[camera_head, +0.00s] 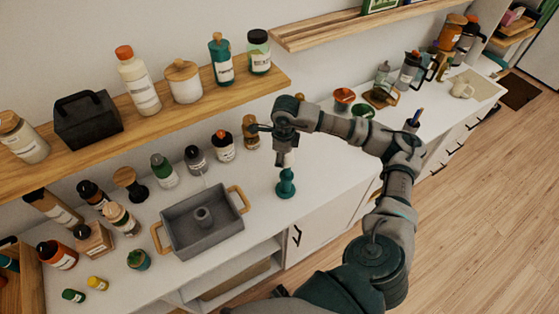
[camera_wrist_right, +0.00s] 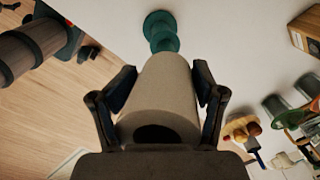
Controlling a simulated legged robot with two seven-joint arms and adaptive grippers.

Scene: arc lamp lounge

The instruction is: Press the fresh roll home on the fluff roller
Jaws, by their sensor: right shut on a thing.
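The fluff roller, a teal handle with a round foot (camera_head: 286,186), stands upright on the white counter beside the grey pan. It also shows at the top of the right wrist view (camera_wrist_right: 160,30). My right gripper (camera_head: 285,147) is above it, shut on the fresh roll. In the right wrist view the roll (camera_wrist_right: 160,90) is a beige-grey tube between both fingers, with a dark hollow at its near end. Its far end lines up with the teal roller and hides part of it. I cannot tell how far the roller reaches inside. My left gripper is out of view.
A grey pan (camera_head: 183,237) with wooden handles and a central post sits left of the roller. Several bottles and jars line the back. A wooden shelf (camera_head: 240,88) hangs above. The counter just right of the roller is clear.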

